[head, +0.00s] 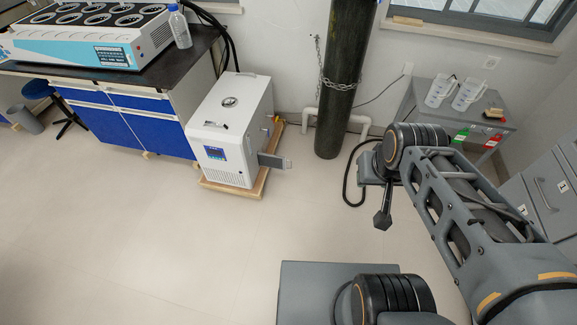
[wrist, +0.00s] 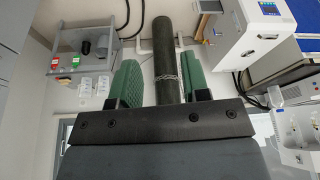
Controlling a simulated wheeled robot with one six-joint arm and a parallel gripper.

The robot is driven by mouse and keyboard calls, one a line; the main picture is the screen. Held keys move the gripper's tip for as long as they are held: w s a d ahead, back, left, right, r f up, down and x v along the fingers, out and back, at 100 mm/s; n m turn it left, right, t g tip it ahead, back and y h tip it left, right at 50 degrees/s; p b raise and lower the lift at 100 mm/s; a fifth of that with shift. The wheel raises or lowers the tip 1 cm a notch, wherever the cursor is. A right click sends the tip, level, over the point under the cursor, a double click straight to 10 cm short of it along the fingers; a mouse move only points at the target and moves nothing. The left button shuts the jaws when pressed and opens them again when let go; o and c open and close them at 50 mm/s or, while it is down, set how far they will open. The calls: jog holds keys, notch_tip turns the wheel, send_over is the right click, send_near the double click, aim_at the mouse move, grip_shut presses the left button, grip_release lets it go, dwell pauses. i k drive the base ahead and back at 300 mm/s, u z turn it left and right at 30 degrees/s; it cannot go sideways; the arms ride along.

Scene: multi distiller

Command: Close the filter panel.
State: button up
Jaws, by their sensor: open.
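The white distiller or chiller unit (head: 232,130) stands on a low wooden base on the floor, with a small display on its front. Its grey filter panel (head: 275,161) sticks out from its right side, swung open. In the upside-down wrist view, the white unit (wrist: 256,38) is at the upper right, with what looks like the panel (wrist: 210,6) at the top edge. My gripper (wrist: 165,66) has its two green-padded fingers spread wide with nothing held between them. In the head view my gripper (head: 383,212) is right of the panel, apart from it.
A dark gas cylinder (head: 346,80) chained to the wall stands behind, between unit and arm. A grey side table (head: 420,105) with two jugs is at the right. A blue-fronted bench (head: 125,130) is left of the unit. The floor in front is clear.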

aim_at(276, 161)
jog(key=u, duration=0.4)
jog(key=i, duration=1.6)
jog(key=u, duration=0.25)
